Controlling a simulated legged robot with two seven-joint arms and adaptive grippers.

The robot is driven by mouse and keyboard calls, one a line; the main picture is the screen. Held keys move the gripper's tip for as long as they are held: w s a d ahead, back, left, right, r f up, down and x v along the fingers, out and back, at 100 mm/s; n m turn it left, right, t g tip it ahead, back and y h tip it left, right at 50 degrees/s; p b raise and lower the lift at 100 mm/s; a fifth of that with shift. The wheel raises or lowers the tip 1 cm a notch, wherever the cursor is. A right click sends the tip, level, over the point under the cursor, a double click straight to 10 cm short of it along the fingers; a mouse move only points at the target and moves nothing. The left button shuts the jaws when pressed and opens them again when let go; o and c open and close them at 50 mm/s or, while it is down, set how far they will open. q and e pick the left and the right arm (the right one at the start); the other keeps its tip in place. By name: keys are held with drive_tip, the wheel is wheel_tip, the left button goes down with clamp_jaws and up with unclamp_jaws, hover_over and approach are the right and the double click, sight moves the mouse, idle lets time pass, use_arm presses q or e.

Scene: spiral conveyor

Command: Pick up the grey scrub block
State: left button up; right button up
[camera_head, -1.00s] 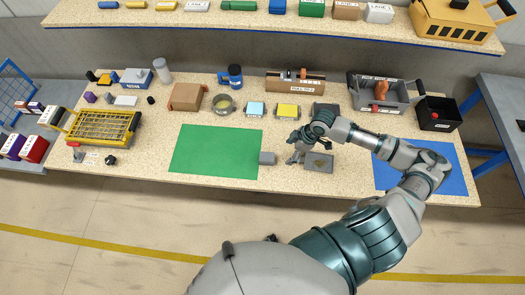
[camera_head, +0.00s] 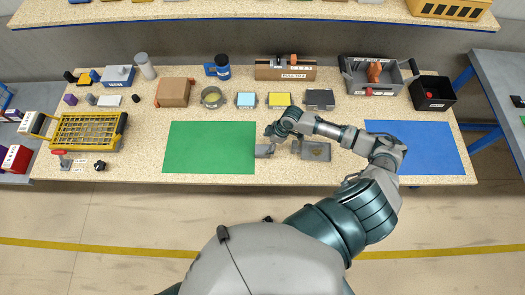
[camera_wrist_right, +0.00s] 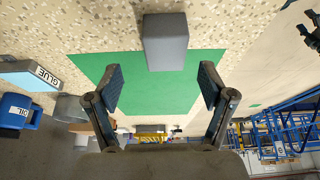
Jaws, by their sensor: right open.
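The grey scrub block (camera_head: 264,151) lies on the speckled table, at the right edge of the green mat (camera_head: 211,147). In the right wrist view the block (camera_wrist_right: 165,42) shows ahead of the jaws, roughly centred between them. My right gripper (camera_head: 281,141) is low over the table, just to the right of the block. In the right wrist view its two fingers (camera_wrist_right: 161,86) are spread wide with nothing between them, and the block is beyond their tips. My left gripper is not in view.
A shallow grey tray (camera_head: 316,150) lies just right of my gripper. A blue mat (camera_head: 425,148) covers the table's right end. Behind stand a yellow sponge box (camera_head: 279,99), a light blue box (camera_head: 246,99) and a brown box (camera_head: 174,92). A yellow rack (camera_head: 89,131) stands left.

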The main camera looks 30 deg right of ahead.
sight(263, 149)
drive_tip(key=x, duration=0.5)
drive_tip(key=shift+s+a+f, duration=0.1)
drive_tip(key=shift+s+a, duration=0.05)
drive_tip(key=shift+a, duration=0.1)
drive_tip(key=c, duration=1.3)
